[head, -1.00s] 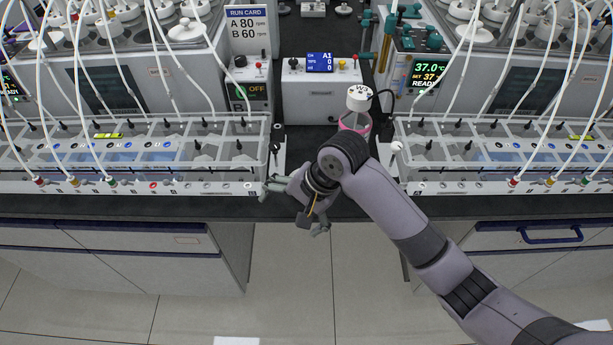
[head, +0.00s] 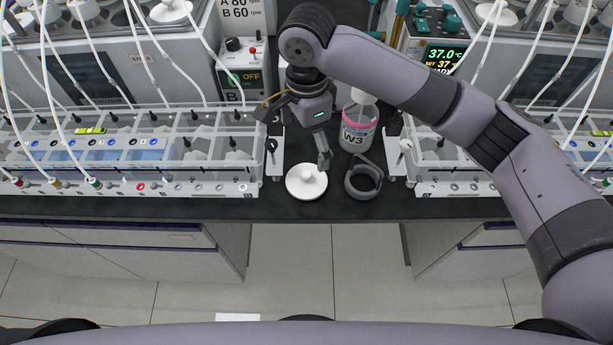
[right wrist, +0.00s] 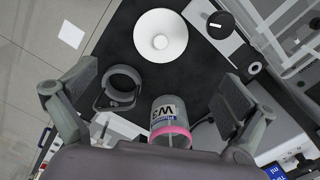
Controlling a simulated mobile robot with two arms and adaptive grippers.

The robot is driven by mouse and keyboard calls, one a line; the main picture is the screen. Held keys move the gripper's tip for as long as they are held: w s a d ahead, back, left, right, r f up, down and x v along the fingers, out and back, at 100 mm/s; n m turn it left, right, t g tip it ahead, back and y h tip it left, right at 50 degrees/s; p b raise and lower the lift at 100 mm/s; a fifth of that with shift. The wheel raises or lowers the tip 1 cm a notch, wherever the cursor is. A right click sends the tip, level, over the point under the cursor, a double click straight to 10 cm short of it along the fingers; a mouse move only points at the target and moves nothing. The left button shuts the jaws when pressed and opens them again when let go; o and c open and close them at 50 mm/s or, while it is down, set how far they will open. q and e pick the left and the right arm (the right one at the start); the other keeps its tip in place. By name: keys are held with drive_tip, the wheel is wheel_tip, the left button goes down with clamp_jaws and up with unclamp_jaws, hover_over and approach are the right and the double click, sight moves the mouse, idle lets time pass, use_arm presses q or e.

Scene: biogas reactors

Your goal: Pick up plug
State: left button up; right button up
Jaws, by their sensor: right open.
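A white round plug (head: 306,183), a flat disc with a small knob on top, lies on the dark bench top near its front edge. It also shows in the right wrist view (right wrist: 161,36). My right gripper (head: 297,136) is open and empty, above and behind the plug. In the right wrist view its fingers (right wrist: 156,88) are spread wide, with the plug beyond the tips and touched by neither. My left gripper is not in view.
A clear W3 bottle (head: 357,127) with a pink band stands right of the gripper. A grey ring holder (head: 363,194) is just right of the plug. Clear racks (head: 215,187) with tubing flank the gap on both sides. The bench's front edge is close.

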sight(307, 173)
wheel_tip(307, 173, down, 14)
drive_tip(key=shift+r+p, duration=0.25)
drive_tip(key=shift+p, duration=0.25)
drive_tip(key=shift+c, duration=0.5)
drive_tip(key=c, duration=1)
drive_tip(key=shift+w+r, duration=0.1)
